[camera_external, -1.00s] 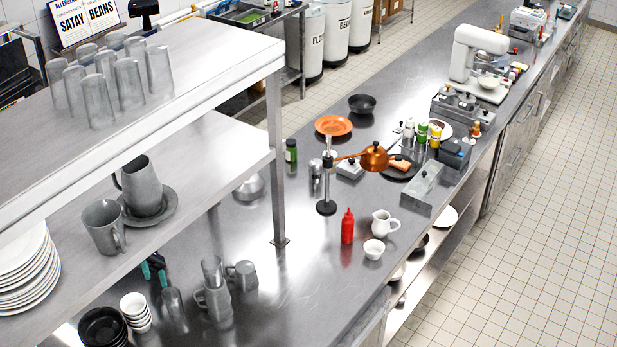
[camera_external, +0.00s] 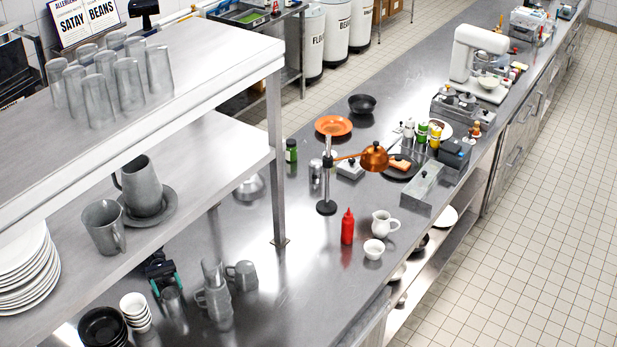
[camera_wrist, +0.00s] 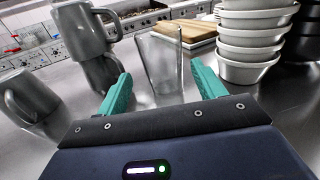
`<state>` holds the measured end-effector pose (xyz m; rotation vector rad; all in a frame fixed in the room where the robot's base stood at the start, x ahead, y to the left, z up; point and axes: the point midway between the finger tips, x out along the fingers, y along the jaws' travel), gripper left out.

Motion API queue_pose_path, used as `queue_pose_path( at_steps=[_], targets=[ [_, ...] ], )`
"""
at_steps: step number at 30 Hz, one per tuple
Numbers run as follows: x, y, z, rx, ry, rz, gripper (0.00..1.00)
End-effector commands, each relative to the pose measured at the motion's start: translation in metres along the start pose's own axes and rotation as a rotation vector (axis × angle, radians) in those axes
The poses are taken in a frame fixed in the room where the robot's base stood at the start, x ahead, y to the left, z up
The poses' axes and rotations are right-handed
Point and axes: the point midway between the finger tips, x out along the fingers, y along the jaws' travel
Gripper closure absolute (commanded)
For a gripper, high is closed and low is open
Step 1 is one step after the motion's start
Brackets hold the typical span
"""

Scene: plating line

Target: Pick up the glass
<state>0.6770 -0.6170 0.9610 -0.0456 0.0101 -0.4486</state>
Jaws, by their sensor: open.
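A clear, slightly tapered glass (camera_wrist: 160,62) stands upright on the steel counter, ahead of my gripper in the wrist view. My gripper (camera_wrist: 163,84) is open, its two teal fingers apart, one to the left and one to the right of the glass. Neither finger visibly touches it; how deep the glass sits between them is hard to tell. In the external view my gripper (camera_external: 167,284) is low under the shelf, and the glass (camera_external: 173,303) shows faintly just in front of it, partly hidden by the fingers.
Grey mugs (camera_wrist: 88,32), some stacked, stand left of the glass. A stack of white bowls (camera_wrist: 252,42) and black bowls (camera_external: 103,327) stand on the other side. A wooden board (camera_wrist: 188,38) lies behind. The shelf (camera_external: 200,165) hangs over this counter area. Several more glasses (camera_external: 128,82) stand on top.

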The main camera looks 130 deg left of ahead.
Motion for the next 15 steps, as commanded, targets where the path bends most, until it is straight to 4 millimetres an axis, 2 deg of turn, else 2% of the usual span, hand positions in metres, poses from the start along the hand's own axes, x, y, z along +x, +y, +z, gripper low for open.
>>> queue_pose_path(
  at_steps=[3, 6, 15],
  targets=[
    [0.019, 0.000, 0.000, -0.003, 0.000, 0.000, 0.31],
    [0.030, 0.000, 0.000, -0.002, 0.000, -0.001, 0.31],
    [0.052, -0.001, 0.001, -0.004, -0.001, 0.000, 0.31]
  ],
)
